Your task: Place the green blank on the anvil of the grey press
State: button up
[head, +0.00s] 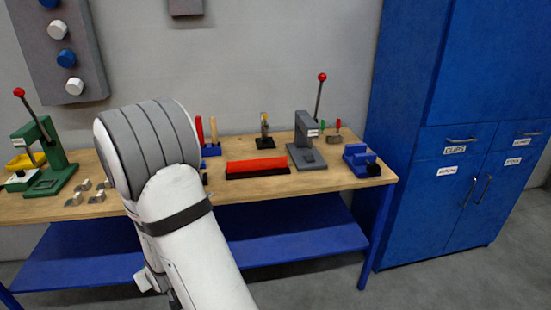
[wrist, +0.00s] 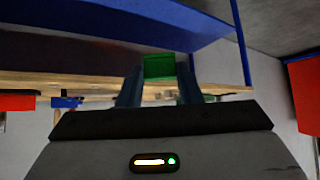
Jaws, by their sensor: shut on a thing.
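The green blank (wrist: 160,67) is a small green block. In the wrist view it sits between the two fingers of my gripper (wrist: 160,80), which is shut on it. In the head view the gripper and blank are hidden behind my own arm. The grey press (head: 307,138) stands at the right part of the workbench, with its lever and red knob raised. Its anvil (head: 307,156) is low at the front of the press, and I see nothing green on it. The blank is apart from the press.
A red block on a black base (head: 257,166) lies left of the grey press, and a blue vise (head: 361,160) stands right of it. A green press (head: 45,160) and several metal parts (head: 88,193) are at the left. The workbench's front edge (wrist: 90,84) shows in the wrist view.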

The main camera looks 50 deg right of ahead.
aim_at(309, 157)
jog(key=u, duration=0.6)
jog(key=i, duration=0.1)
jog(key=z, duration=2.5)
